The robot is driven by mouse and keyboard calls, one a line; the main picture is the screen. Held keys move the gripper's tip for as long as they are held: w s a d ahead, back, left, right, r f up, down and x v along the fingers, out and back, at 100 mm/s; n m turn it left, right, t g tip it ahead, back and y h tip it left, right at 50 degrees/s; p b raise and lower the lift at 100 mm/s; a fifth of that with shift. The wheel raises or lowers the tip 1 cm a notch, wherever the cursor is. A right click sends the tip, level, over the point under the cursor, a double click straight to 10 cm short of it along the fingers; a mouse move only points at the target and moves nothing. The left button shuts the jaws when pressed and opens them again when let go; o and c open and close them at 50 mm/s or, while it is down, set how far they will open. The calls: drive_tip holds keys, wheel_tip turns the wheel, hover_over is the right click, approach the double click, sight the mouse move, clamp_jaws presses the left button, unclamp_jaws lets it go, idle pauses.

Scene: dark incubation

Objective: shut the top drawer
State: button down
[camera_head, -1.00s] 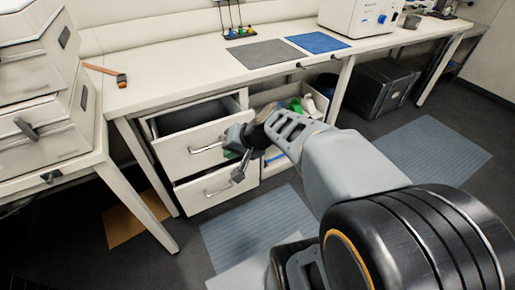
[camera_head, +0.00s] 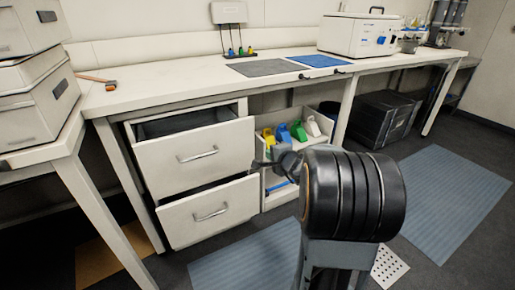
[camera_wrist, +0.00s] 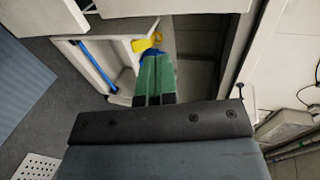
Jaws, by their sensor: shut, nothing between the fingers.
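The top drawer (camera_head: 196,158) has a white front with a silver bar handle and stands pulled out under the bench. Its dark inside shows above the front edge. My gripper (camera_head: 264,164) is to the right of the drawer front, partly hidden behind my arm in the head view. In the wrist view my gripper's green fingers (camera_wrist: 156,58) lie side by side, shut and empty, pointing toward the shelf with coloured items. I cannot tell whether it touches the drawer front's edge.
The bottom drawer (camera_head: 211,211) is also pulled out. An open shelf bin with yellow, blue and green items (camera_head: 290,132) sits right of the drawers. The bench top (camera_head: 190,88) is above, with a bench leg (camera_head: 346,108) to the right.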

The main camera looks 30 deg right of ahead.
drive_tip(key=r+x, duration=0.1)
drive_tip(key=x, duration=0.9)
drive_tip(key=shift+w+b, duration=0.2)
drive_tip(key=shift+b, duration=0.2)
